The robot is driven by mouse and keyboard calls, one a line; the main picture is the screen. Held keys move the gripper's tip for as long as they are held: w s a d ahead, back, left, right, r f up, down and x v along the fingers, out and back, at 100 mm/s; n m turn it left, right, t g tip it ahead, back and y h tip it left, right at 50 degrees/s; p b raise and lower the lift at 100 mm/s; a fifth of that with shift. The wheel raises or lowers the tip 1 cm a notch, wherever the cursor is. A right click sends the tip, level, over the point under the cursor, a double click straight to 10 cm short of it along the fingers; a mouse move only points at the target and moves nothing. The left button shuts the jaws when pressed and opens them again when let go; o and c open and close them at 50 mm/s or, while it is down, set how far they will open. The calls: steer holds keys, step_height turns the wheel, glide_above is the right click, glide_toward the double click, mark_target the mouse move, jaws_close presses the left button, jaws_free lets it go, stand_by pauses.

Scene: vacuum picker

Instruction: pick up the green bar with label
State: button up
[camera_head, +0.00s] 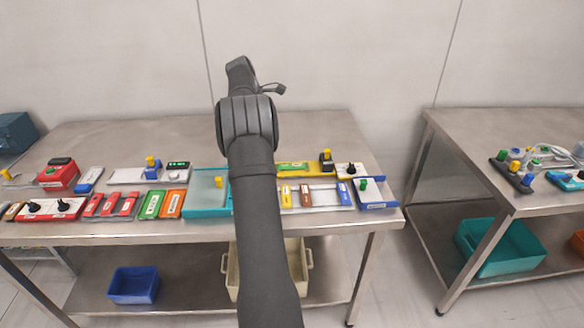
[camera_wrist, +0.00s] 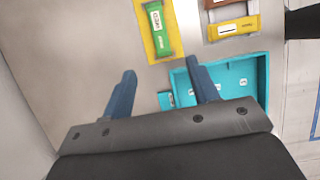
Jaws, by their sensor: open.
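In the wrist view a green bar with a white label (camera_wrist: 157,30) lies on a yellow plate (camera_wrist: 147,45), ahead of my gripper (camera_wrist: 161,66). My arm hides the table's middle there, and the fingers do not show.
In the wrist view a teal tray (camera_wrist: 262,95) is beside the right finger, and a yellow bar (camera_wrist: 233,28) lies beyond it. In the head view an orange piece (camera_head: 173,203) adjoins the green one, and a yellow plate (camera_head: 291,170) is partly behind my arm. The table's back strip is clear.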

mark_target(292, 165)
steer(key=x, duration=1.5)
steer(key=shift+w+f, duration=0.1)
steer(key=shift+f, duration=0.15)
steer(key=c, duration=1.1)
steer(key=shift+r, duration=0.15)
steer(key=shift+c, duration=0.2)
